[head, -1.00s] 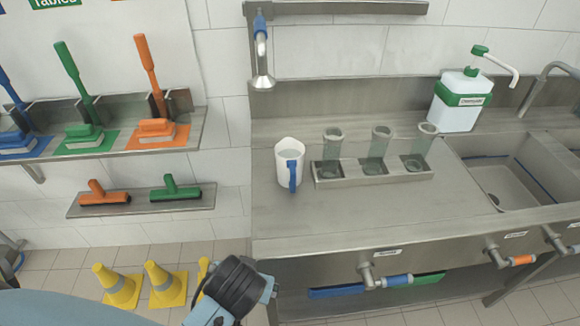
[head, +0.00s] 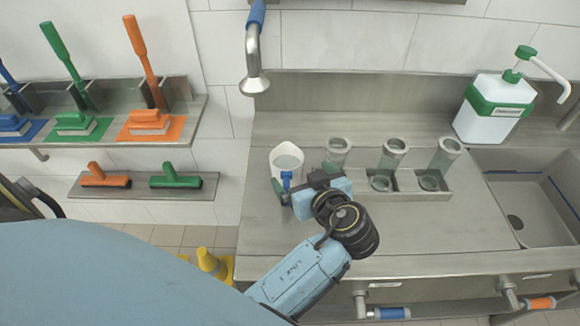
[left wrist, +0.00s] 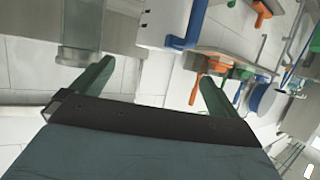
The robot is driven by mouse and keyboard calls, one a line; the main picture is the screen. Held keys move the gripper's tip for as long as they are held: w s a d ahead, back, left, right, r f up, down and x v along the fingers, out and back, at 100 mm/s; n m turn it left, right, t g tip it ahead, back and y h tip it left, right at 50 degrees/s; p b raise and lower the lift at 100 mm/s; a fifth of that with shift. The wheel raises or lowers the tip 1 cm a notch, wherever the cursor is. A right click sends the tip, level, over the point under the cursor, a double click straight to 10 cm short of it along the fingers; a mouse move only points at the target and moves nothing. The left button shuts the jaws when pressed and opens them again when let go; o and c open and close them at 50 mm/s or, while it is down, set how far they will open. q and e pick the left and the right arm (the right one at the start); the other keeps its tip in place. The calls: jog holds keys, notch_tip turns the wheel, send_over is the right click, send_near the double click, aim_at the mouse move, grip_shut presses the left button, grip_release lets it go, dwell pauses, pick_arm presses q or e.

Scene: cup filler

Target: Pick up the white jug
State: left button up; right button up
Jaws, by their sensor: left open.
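The white jug (head: 284,158) stands upright on the steel counter (head: 440,228), with its blue handle (head: 286,180) facing me. My left gripper (head: 295,193) is at the near side of the jug, close to the handle, and partly hides it. In the left wrist view the two green fingers (left wrist: 155,80) are spread with nothing between them. The white jug (left wrist: 158,24) and its blue handle (left wrist: 191,28) show beyond the fingertips there, cut off by the top edge. I cannot tell whether a finger touches the handle. My right gripper is not in view.
A metal rack (head: 408,181) with three clear cylinders stands right of the jug, close to my left gripper. A tap (head: 254,75) hangs above at the left. A green-and-white dispenser (head: 490,115) and sink (head: 520,205) are at the right. The front counter is clear.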

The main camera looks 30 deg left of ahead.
aim_at(289, 162)
pick_arm(q)
jog(key=x, duration=0.3)
jog(key=shift+w+a, duration=0.1)
jog(key=shift+a, duration=0.05)
jog(key=shift+w+a+f, duration=0.2)
jog(key=shift+a, duration=0.05)
jog(key=shift+w+a+f+p, duration=0.2)
jog(key=shift+w+a+p, duration=0.1)
jog(key=shift+a, duration=0.1)
jog(key=p+x, duration=0.1)
jog(key=x, duration=0.2)
jog(key=shift+w+a+f, duration=0.15)
jog(key=shift+w+f, duration=0.05)
jog(key=shift+f, duration=0.15)
jog(key=shift+w+a+f, duration=0.15)
jog(key=shift+a, duration=0.1)
jog(key=c, duration=1.7)
jog(key=shift+c, duration=0.3)
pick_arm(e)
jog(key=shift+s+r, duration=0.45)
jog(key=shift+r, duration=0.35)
